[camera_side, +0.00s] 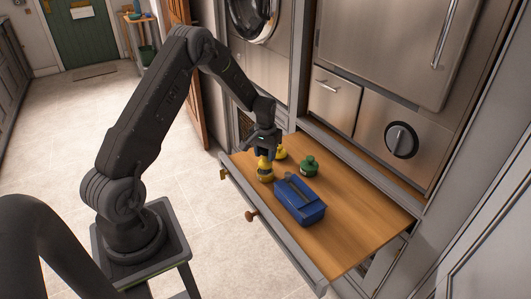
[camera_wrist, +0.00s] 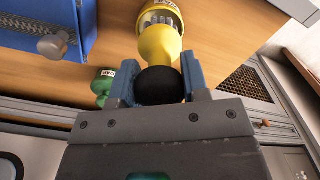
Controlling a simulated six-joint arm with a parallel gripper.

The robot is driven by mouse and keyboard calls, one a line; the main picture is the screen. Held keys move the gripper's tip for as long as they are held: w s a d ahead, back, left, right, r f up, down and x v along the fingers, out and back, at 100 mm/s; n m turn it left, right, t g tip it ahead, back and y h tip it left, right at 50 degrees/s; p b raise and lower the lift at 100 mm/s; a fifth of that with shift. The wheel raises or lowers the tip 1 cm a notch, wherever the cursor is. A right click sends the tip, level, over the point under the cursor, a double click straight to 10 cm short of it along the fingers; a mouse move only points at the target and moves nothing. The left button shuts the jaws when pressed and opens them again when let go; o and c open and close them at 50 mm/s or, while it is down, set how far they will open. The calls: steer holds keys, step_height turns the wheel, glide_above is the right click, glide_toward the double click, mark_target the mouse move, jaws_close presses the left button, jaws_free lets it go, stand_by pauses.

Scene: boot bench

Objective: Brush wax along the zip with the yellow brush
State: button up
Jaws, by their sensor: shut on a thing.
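My gripper (camera_side: 264,147) is shut on the yellow brush (camera_side: 265,168), at the left part of the wooden surface. In the wrist view my gripper (camera_wrist: 158,84) has its blue fingers either side of the brush's black round end. The yellow body of the brush (camera_wrist: 159,42) points away from the gripper, with grey bristles at its far, wider end. I cannot tell whether the brush touches the wood.
The wooden surface (camera_side: 350,228) is bare on the right. Steel appliance fronts (camera_side: 372,60) rise behind it.

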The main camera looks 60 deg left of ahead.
steer(key=shift+f, duration=0.6)
stand_by(3.4)
steer(key=shift+r, duration=3.55)
steer(key=shift+d, duration=0.1)
